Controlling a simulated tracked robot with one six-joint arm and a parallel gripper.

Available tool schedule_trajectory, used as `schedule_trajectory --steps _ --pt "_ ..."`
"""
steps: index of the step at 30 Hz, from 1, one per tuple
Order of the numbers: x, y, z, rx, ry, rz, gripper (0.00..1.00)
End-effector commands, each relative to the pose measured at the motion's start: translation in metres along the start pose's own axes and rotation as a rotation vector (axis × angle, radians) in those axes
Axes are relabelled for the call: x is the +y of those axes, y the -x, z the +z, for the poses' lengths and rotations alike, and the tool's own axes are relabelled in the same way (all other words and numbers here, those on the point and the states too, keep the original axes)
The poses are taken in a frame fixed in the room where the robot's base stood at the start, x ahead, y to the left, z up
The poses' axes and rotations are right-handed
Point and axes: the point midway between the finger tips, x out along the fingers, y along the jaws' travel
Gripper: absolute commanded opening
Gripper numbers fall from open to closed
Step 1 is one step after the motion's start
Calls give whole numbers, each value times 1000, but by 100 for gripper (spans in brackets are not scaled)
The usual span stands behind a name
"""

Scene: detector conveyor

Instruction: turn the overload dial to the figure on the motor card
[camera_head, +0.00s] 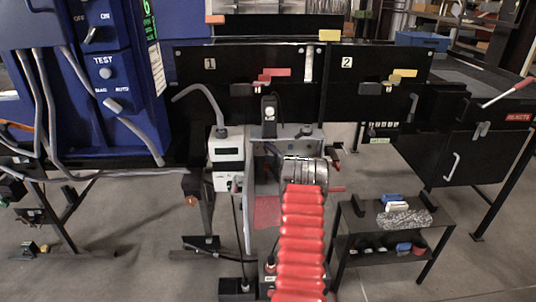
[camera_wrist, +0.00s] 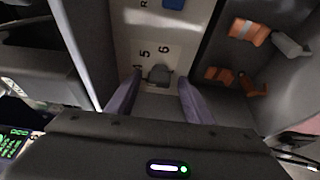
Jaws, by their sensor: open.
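In the wrist view a small grey dial (camera_wrist: 159,74) sits on a pale panel face (camera_wrist: 128,45). The printed figures 5 and 6 stand just above the dial, and other marks around it are hidden or too small to read. My gripper (camera_wrist: 160,78) is open, with one finger on each side of the dial; I cannot tell whether the fingers touch it. A blue button (camera_wrist: 173,4) shows at the top edge of that panel. In the head view my red arm hides the gripper and the dial. I cannot make out the motor card in either view.
In the wrist view, orange connectors (camera_wrist: 250,32) lie in a dark recess right of the panel. In the head view, a white box with a display (camera_head: 226,149) stands left of my arm, and a low black table (camera_head: 362,240) holding small items stands right.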

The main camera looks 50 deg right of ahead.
Motion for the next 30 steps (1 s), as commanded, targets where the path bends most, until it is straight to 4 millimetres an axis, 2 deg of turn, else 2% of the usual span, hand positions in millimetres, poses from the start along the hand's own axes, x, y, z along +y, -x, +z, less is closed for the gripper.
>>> schedule_trajectory --steps 10,27,30 --pt "0 -3 0 0 0 0 47" --pt "-1 -3 0 0 -1 -1 8" --pt "-1 -1 -4 1 -2 -2 5"
